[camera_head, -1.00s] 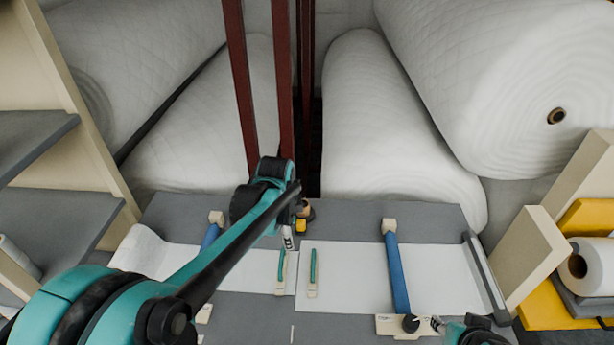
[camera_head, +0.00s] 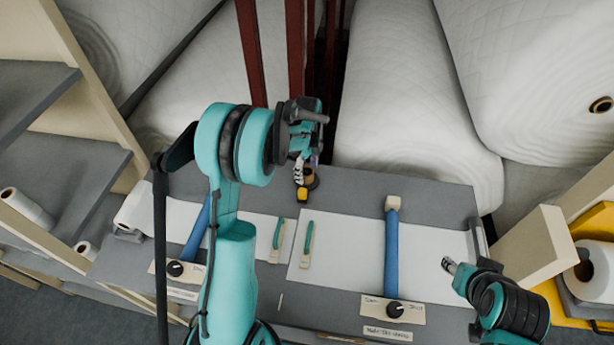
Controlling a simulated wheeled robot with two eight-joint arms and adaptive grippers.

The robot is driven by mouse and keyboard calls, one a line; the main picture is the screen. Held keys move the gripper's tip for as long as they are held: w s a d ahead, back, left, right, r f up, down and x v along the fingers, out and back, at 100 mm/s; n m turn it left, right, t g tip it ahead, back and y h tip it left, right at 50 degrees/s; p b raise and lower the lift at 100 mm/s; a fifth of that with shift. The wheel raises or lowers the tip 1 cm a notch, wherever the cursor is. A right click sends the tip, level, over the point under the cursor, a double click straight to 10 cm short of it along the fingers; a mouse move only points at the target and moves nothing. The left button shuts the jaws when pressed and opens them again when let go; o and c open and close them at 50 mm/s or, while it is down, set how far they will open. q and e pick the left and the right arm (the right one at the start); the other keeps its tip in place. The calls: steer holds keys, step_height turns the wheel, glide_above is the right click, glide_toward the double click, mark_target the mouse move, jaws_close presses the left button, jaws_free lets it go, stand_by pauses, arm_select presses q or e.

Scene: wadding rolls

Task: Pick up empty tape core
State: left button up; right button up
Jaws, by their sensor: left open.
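A small brown round piece (camera_head: 313,179), which looks like the tape core, sits near the back edge of the grey table, right beside a yellow and black item (camera_head: 301,194). It is partly hidden, and I cannot tell if it is empty. My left gripper (camera_head: 300,174) is open just to the left of the brown piece, its fingers pointing down. I cannot tell whether they touch it. My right gripper (camera_head: 449,266) is over the table's right side, far from the core; its jaws are too small to read.
White sheets (camera_head: 350,255) lie on the grey table (camera_head: 365,180), with blue bars (camera_head: 391,255) and green-handled tools (camera_head: 308,240) on them. Large white wadding rolls (camera_head: 400,110) and dark red posts (camera_head: 297,45) stand behind. Shelves (camera_head: 60,190) are at left, a cream panel (camera_head: 525,255) at right.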

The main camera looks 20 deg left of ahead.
arm_select(q)
steer(key=shift+f, duration=0.9)
steer(key=c, duration=1)
steer(key=shift+o, duration=0.2)
steer(key=shift+r, duration=0.1)
